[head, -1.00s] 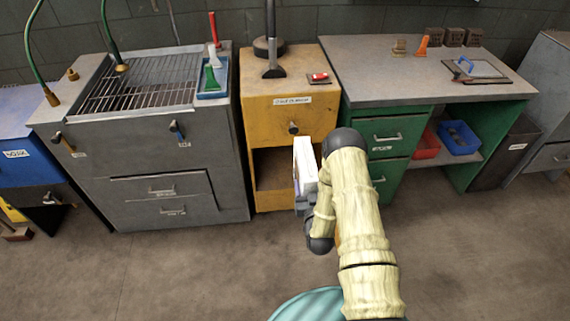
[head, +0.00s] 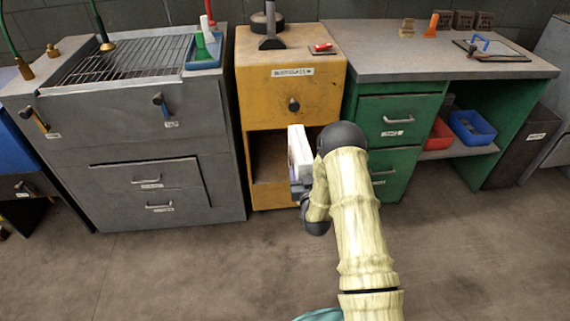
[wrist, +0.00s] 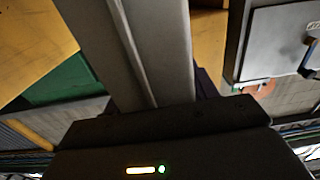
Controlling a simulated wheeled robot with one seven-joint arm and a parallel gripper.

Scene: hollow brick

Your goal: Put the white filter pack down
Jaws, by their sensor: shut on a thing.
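The white filter pack (head: 299,148) is held upright in front of the yellow cabinet (head: 262,98), before its open lower compartment. My gripper (head: 300,188) is shut on the pack near its lower part; the fingers are mostly hidden by my arm in the head view. In the wrist view, a large grey-looking body (wrist: 130,50), probably the pack in shade, fills the upper middle, close to the camera. The fingertips cannot be made out there.
A grey unit with a grate (head: 125,72) stands at left. A green bench (head: 440,60) at right carries small items, with a red bin (head: 438,134) and a blue bin (head: 472,127) on its shelf. The concrete floor (head: 190,270) in front is clear.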

